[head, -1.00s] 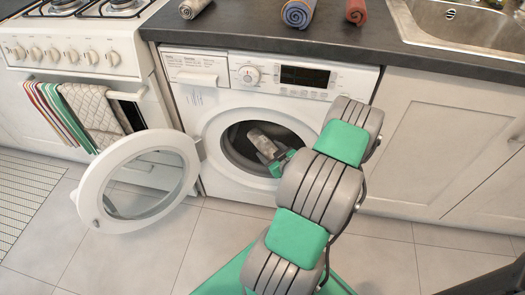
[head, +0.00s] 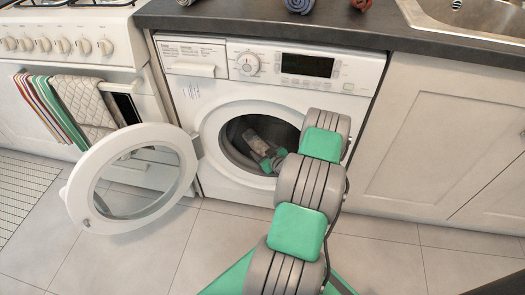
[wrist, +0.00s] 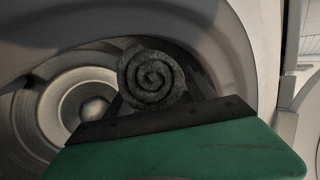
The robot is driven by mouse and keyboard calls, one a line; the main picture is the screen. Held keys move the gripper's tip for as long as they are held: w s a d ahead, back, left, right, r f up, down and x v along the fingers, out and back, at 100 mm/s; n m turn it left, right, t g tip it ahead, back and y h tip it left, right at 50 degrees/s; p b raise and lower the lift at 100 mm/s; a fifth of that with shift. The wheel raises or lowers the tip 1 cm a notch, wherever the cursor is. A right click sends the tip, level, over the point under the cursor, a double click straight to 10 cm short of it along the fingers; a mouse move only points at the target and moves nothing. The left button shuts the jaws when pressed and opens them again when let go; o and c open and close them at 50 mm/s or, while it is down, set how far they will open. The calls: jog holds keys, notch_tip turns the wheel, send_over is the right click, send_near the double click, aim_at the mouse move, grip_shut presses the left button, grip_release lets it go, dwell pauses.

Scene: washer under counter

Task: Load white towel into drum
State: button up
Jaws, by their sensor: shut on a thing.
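A rolled towel (wrist: 152,78) shows its spiral end in the wrist view. It looks dark grey in the shade, so I cannot tell whether it is white. My gripper (wrist: 155,92) is shut on it, with dark fingers on both sides. In the head view my gripper (head: 257,142) is inside the round opening of the washer (head: 215,110), and the towel cannot be clearly made out there. The metal drum (wrist: 60,108) lies ahead and to the left in the wrist view. The washer door (head: 82,190) stands wide open to the left.
The dark counter (head: 420,32) runs above the washer, with several rolled towels at its top edge, including a blue one (head: 299,5). A sink (head: 475,18) is at the right. A stove (head: 70,35) with hanging cloths (head: 85,105) stands left, behind the door.

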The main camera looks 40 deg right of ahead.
jog(key=shift+f, duration=0.25)
jog(key=o, duration=1.6)
jog(key=shift+o, duration=0.2)
jog(key=shift+r, duration=0.1)
